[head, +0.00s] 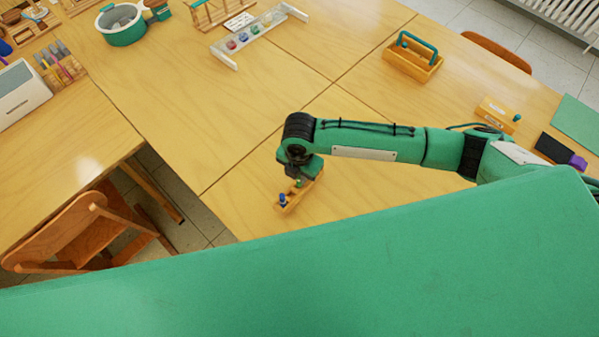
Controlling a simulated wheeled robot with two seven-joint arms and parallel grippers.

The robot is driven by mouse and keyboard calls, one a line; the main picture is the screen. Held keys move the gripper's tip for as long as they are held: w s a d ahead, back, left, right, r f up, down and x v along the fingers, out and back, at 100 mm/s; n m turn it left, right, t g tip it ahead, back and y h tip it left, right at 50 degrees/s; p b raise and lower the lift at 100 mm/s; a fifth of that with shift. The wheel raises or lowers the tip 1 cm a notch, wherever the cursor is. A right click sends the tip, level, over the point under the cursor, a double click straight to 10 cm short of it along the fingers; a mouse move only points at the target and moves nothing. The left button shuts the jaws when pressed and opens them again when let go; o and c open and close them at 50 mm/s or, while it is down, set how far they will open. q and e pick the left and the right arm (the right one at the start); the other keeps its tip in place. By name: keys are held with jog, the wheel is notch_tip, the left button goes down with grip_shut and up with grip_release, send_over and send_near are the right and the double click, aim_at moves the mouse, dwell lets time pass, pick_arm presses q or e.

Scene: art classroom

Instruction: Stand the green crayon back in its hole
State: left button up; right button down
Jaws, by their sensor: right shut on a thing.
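A small wooden crayon block (291,206) sits near the front edge of the table. A blue crayon (283,199) stands in its near end. The green crayon (298,183) shows as a small green tip at the block, just below my right gripper (296,176). My right gripper points down over the block and is shut on the green crayon. The arm's wrist hides most of the fingers and part of the block. I cannot tell whether the crayon's lower end is inside a hole. My left gripper is not in view.
A wooden caddy with a green handle (412,62) stands at the back right. A clear rack with coloured jars (255,38) and a green-and-white pot (122,25) stand at the back left. A wooden chair (75,235) is at the left. The table's middle is clear.

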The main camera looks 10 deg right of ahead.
jog(key=shift+p, duration=0.4)
jog(key=shift+f+p, duration=0.45)
jog(key=shift+f, duration=0.95)
dwell(2.5)
jog(key=c, duration=1.3)
grip_release()
jog(key=shift+o, duration=0.3)
jog(key=shift+o, duration=0.7)
jog(key=shift+r, duration=0.15)
